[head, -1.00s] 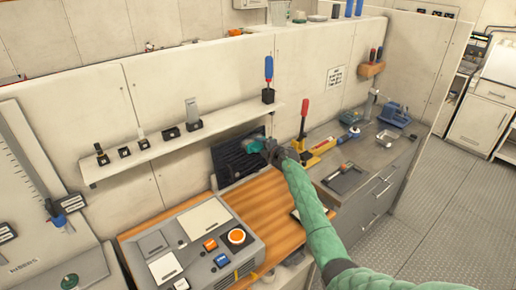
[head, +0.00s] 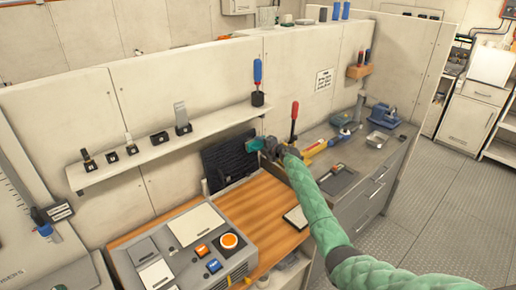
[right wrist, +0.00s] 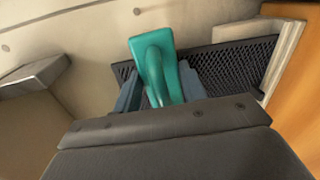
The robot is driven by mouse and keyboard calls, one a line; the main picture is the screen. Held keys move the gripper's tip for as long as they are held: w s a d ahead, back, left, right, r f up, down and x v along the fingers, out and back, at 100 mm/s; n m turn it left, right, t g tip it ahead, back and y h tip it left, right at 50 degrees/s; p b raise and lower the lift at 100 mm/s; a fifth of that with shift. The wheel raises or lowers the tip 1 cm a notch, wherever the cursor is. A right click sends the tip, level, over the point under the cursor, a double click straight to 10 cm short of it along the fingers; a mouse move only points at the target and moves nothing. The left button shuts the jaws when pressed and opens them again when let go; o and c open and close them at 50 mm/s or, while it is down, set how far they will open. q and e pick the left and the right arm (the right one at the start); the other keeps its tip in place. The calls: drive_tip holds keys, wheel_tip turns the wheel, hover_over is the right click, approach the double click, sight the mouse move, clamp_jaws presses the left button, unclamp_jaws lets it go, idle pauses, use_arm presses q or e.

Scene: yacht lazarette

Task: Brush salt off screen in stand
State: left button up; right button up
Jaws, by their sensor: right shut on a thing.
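The screen (head: 225,163) is a dark mesh panel leaning upright against the back wall, behind the wooden worktop. In the right wrist view the mesh (right wrist: 235,68) lies behind the brush, with a pale stand edge (right wrist: 286,55) along its right side. My right gripper (head: 271,146) is shut on a teal brush (head: 255,144), held at the screen's upper right edge. The brush (right wrist: 157,62) sits between the two fingers in the right wrist view. I cannot tell whether it touches the mesh, and no salt can be made out. My left gripper is out of view.
A wall shelf (head: 150,151) with several small tools runs above the screen. A grey control box (head: 185,243) with buttons stands at front left. A red-handled tool (head: 294,120) stands just behind my gripper. The wooden worktop (head: 258,205) is mostly clear.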

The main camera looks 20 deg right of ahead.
drive_tip(key=shift+r, duration=0.15)
drive_tip(key=shift+f+p+v, duration=0.2)
drive_tip(key=shift+p+v, duration=0.9)
drive_tip(key=shift+v, duration=0.1)
drive_tip(key=s, duration=0.1)
drive_tip(key=s+d, duration=0.1)
drive_tip(key=s, duration=0.1)
drive_tip(key=shift+s+d+f, duration=0.1)
drive_tip(key=shift+s+f, duration=0.05)
drive_tip(key=shift+f+v, duration=0.15)
drive_tip(key=shift+v, duration=0.6)
drive_tip(key=shift+f+v, duration=0.1)
drive_tip(key=shift+v, duration=0.6)
drive_tip(key=shift+d+f, duration=0.1)
drive_tip(key=shift+f, duration=0.05)
